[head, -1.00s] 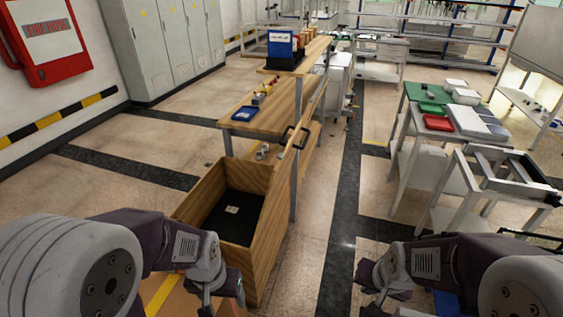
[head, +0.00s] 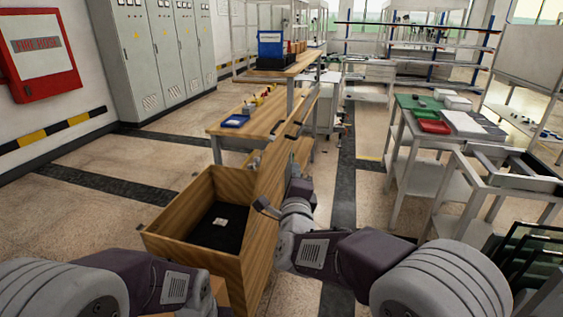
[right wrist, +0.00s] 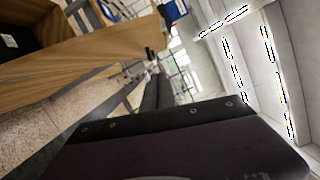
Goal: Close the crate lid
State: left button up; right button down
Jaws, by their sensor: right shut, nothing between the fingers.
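The wooden crate (head: 190,253) stands open in the head view, its dark inside holding a small pale label (head: 220,222). A tall wooden panel, seemingly the raised lid (head: 262,232), stands along its right side. My right gripper (head: 265,207) is shut and empty, close beside this panel; I cannot tell whether it touches. In the right wrist view the wooden panel (right wrist: 90,62) spans the upper left, with the dark gripper body below. My left arm is at the bottom left of the head view, in front of the crate; its fingers are out of frame.
A wooden bench (head: 250,127) with a blue tray (head: 235,121) stands behind the crate. A table with a red tray (head: 433,127) and a grey cart frame (head: 470,190) stand at right. The floor left of the crate is clear.

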jog(key=w+a+r+p, duration=0.1)
jog(key=w+a+p, duration=0.3)
jog(key=w+p, duration=0.6)
jog(key=shift+w+r+p, duration=0.35)
jog(key=shift+w+p, duration=0.05)
jog(key=shift+p, duration=0.35)
